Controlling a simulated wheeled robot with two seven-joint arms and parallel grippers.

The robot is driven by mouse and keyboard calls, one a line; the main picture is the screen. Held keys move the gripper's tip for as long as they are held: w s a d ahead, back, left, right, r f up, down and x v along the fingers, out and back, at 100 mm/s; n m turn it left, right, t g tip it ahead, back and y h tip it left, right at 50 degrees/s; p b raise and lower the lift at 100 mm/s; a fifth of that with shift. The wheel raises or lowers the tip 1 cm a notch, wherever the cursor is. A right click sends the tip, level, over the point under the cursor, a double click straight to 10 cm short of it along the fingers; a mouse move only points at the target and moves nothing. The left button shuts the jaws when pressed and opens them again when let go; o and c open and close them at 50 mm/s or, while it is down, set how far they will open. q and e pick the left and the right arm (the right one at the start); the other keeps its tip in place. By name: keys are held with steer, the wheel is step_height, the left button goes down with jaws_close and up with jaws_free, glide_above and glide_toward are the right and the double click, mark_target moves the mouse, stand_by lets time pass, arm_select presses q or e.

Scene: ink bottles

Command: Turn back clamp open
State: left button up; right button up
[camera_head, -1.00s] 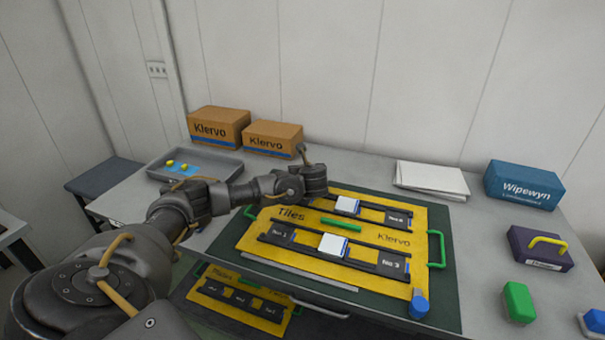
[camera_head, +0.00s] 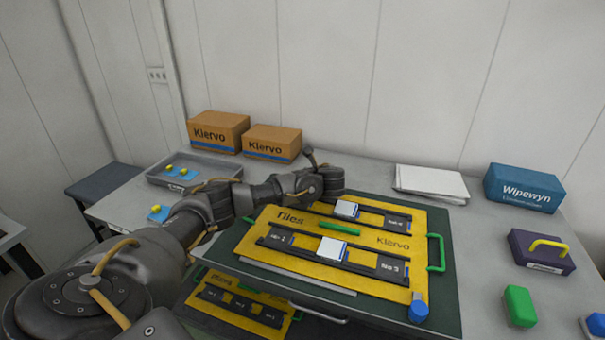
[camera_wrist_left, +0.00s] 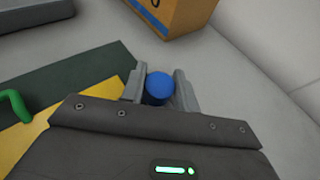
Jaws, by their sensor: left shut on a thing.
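My left gripper (camera_wrist_left: 159,88) is shut on the blue knob of the back clamp (camera_wrist_left: 160,84), which shows between its two fingers in the left wrist view. In the head view my left gripper (camera_head: 325,182) is at the back edge of the yellow Tiles board (camera_head: 366,231) and hides the back clamp. How far the clamp is turned cannot be told. The front clamp (camera_head: 418,308), with a blue knob, is at the board's front right corner. My right gripper is not in view.
The board has green handles (camera_head: 437,252) and white tiles (camera_head: 332,248) in black rails. Behind are two Klervo boxes (camera_head: 217,131), a grey tray (camera_head: 160,183) and white sheets (camera_head: 431,181). A Wipewyn box (camera_head: 523,188) and a purple block (camera_head: 541,252) stand right.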

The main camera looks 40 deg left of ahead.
arm_select(q)
steer(key=o, duration=1)
steer(key=shift+a, duration=0.1)
steer(key=shift+c, duration=0.2)
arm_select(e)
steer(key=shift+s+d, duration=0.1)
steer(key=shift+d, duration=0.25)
arm_select(q)
steer(key=shift+s+d+r, duration=0.15)
steer(key=shift+s+d, duration=0.05)
steer(key=shift+d, duration=0.35)
steer(key=v, duration=0.9)
steer(key=shift+s+d+r, duration=0.15)
steer(key=shift+d+r, duration=0.1)
steer(key=shift+d, duration=0.05)
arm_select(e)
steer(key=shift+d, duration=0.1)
